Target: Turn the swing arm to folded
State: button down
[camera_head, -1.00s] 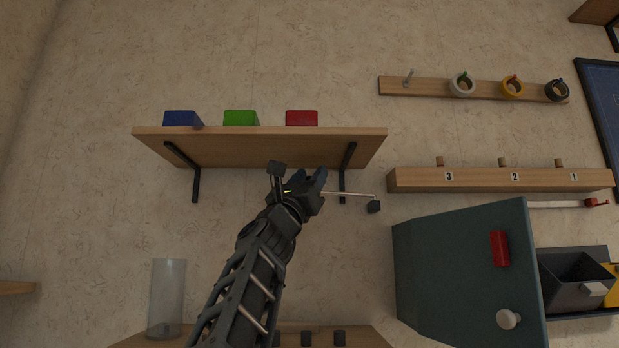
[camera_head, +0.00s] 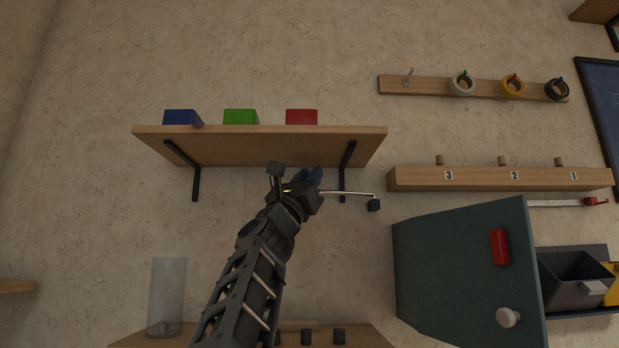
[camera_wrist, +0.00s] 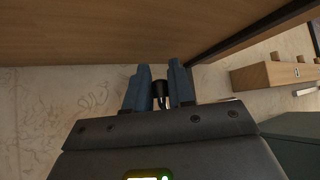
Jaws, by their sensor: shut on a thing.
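The swing arm is a thin pale metal rod (camera_head: 348,193) that runs right from my gripper, nearly level in the head view, to a small dark block (camera_head: 374,205) against the wall. My gripper (camera_head: 313,177) is at the rod's left end, below the wooden shelf. In the wrist view my gripper's two blue fingers (camera_wrist: 160,80) are shut on a small black knob (camera_wrist: 160,96), which looks like the swing arm's end. The join between knob and rod is hidden.
The wooden shelf (camera_head: 270,148) with blue, green and red blocks is just above my gripper, its black bracket (camera_head: 347,170) close by. A dark green cabinet door (camera_head: 450,270) stands at lower right. A clear cylinder (camera_head: 167,295) stands lower left.

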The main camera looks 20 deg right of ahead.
jog(key=shift+w, duration=0.65)
jog(key=c, duration=1.1)
grip_release()
jog(key=b+v, duration=0.2)
jog(key=v, duration=0.5)
jog(key=shift+s+f, duration=0.2)
jog(key=shift+f, duration=0.15)
jog(key=shift+a, duration=0.2)
